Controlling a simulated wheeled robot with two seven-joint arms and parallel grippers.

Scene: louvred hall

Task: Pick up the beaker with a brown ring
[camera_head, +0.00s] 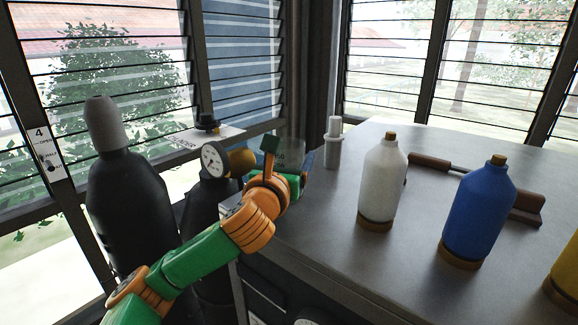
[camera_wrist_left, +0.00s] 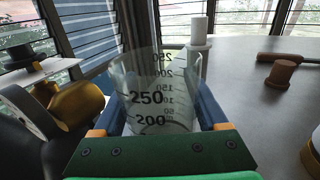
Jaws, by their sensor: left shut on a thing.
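A clear glass beaker (camera_wrist_left: 152,92) with dark volume marks stands between the blue fingers of my left gripper (camera_wrist_left: 160,108) in the left wrist view. The gripper is shut on it. In the head view the beaker (camera_head: 290,148) shows faintly behind my left gripper (camera_head: 291,163), by the table's far left corner. Its lower part is hidden by the gripper, and I can make out no brown ring. I cannot tell whether it touches the table. My right gripper is in neither view.
On the grey table (camera_head: 330,230) stand a white cylinder (camera_head: 333,145), a white bottle (camera_head: 383,180), a blue bottle (camera_head: 478,215) and a partly cut-off yellow bottle (camera_head: 567,268). A brown-handled tool (camera_head: 430,161) lies behind. Dark gas cylinders (camera_head: 130,205) and a gauge (camera_head: 213,160) stand left.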

